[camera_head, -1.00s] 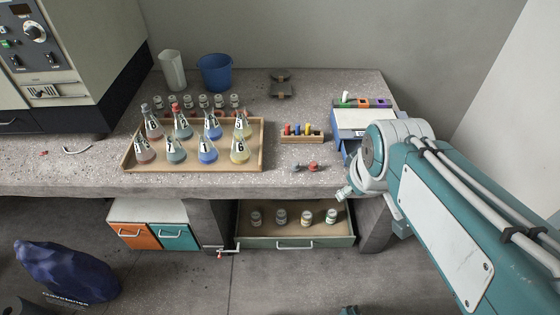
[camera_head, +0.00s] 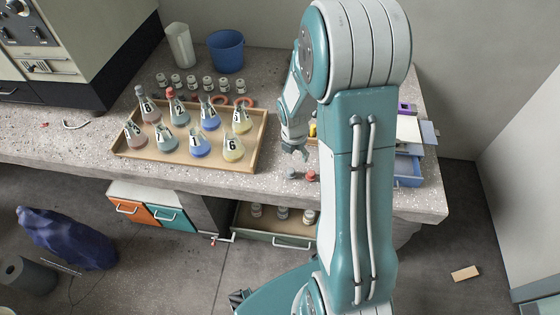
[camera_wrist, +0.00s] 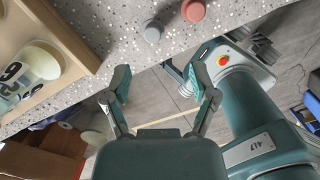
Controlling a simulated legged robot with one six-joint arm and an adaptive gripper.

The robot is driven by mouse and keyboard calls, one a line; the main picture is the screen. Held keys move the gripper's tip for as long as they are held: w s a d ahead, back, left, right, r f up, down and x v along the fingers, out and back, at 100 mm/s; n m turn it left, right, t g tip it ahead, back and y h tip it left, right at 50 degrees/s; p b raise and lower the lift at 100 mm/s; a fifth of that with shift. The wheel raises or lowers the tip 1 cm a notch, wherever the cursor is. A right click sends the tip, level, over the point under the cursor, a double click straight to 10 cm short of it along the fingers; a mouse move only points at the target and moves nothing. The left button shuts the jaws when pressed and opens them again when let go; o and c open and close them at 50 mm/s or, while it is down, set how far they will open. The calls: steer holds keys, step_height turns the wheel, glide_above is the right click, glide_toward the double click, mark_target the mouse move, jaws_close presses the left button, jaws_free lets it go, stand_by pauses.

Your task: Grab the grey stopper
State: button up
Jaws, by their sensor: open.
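A loose grey stopper (camera_head: 291,173) lies on the bench near its front edge, beside a red stopper (camera_head: 311,176) on its right. In the wrist view the grey stopper (camera_wrist: 152,32) is ahead of the fingertips, near the top, with the red stopper (camera_wrist: 193,11) to its right. My gripper (camera_head: 296,152) hangs close above and behind the grey stopper in the head view. In the wrist view my gripper (camera_wrist: 158,78) has its fingers spread with nothing between them. Another grey stopper (camera_head: 139,90) sits in the back-left flask.
A wooden tray (camera_head: 262,135) of numbered flasks stands left of my gripper. Small jars (camera_head: 207,84), a blue bucket (camera_head: 226,52) and a clear beaker (camera_head: 180,45) are behind it. An open drawer (camera_head: 270,237) with jars juts out below the bench.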

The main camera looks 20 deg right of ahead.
steer(key=shift+w+f+n, duration=0.25)
steer(key=shift+f+n, duration=0.05)
steer(key=shift+f, duration=0.1)
glide_above(292, 170)
steer(key=a, duration=0.1)
steer(key=f, duration=0.4)
steer(key=shift+s+a+f, duration=0.1)
steer(key=shift+s+f, duration=0.1)
steer(key=shift+s, duration=0.05)
steer(key=shift+f, duration=0.35)
steer(key=shift+d+f, duration=0.25)
steer(key=shift+d, duration=0.15)
steer(key=f, duration=0.4)
steer(key=shift+w+d+f, duration=0.15)
steer(key=shift+w+d, duration=0.1)
steer(key=shift+a+f, duration=0.3)
steer(key=shift+a, duration=0.1)
steer(key=shift+d, duration=0.35)
steer(key=c, duration=0.7)
